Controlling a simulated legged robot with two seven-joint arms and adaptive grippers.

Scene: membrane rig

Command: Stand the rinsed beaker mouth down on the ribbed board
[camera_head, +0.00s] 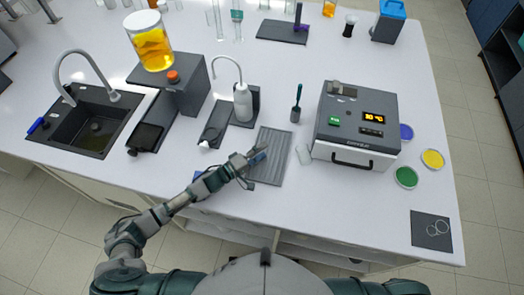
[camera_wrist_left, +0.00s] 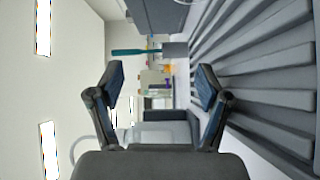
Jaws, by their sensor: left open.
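The ribbed board (camera_head: 271,170) is a grey grooved panel lying flat near the counter's front edge. Its ribs fill the right side of the left wrist view (camera_wrist_left: 270,75). A small clear glass (camera_head: 304,155), seemingly the beaker, stands on the counter just right of the board, beside the grey heater box. It is faint, and I cannot tell which way its mouth points. My left gripper (camera_head: 257,158) is over the left part of the board, apart from the glass. In the left wrist view its fingers (camera_wrist_left: 160,85) are spread with nothing between them. My right gripper is not in view.
The grey heater box (camera_head: 355,130) stands right of the glass. A wash bottle (camera_head: 243,102) with a curved spout is behind the board, and a teal-handled tool (camera_head: 297,103) stands behind it too. The sink (camera_head: 85,122) is far left. Coloured dishes (camera_head: 405,177) lie right of the box.

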